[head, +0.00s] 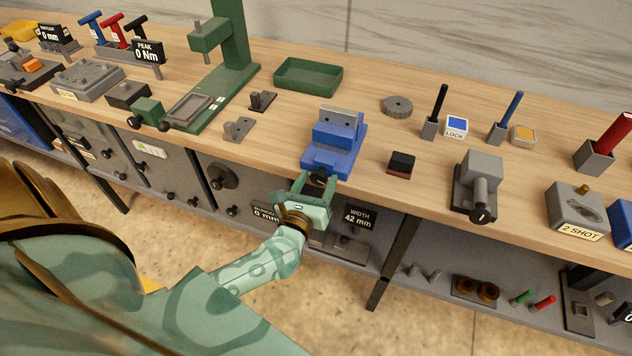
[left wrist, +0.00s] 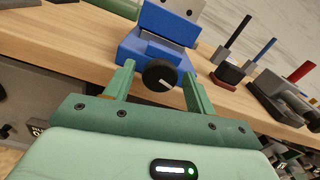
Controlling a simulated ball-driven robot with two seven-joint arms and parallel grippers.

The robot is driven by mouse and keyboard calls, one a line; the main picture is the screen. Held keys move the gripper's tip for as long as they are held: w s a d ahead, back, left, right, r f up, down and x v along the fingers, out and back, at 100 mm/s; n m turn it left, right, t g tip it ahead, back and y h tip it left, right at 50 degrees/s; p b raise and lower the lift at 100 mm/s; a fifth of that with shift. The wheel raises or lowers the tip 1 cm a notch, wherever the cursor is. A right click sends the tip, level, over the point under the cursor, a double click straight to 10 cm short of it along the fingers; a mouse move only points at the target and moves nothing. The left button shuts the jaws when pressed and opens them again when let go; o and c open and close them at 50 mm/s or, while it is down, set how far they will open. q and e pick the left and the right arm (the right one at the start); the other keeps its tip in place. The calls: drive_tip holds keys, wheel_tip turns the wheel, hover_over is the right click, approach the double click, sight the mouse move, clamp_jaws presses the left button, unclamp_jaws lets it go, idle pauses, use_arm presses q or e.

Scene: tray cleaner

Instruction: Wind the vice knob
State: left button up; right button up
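The blue vice (head: 336,140) stands at the front edge of the bench, with grey jaws on top. Its black knob (left wrist: 160,74) faces me, with a pale mark on its face; in the head view the knob (head: 319,175) is partly hidden by my gripper. My left gripper (head: 318,182) is open, its green fingers on either side of the knob. In the left wrist view, the fingers (left wrist: 157,82) stand apart with gaps to the knob on both sides. The vice also shows in the left wrist view (left wrist: 150,48). My right gripper is not seen.
A display (head: 357,217) reading WIDTH 42 mm hangs below the bench edge, beside another display partly hidden by my gripper. A black and red block (head: 401,165) lies right of the vice, and a grey clamp-like device (head: 480,185) stands farther right. A green tray (head: 308,76) lies behind.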

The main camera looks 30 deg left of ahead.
use_arm(q)
drive_tip(key=c, duration=0.7)
drive_tip(key=shift+c, duration=0.2)
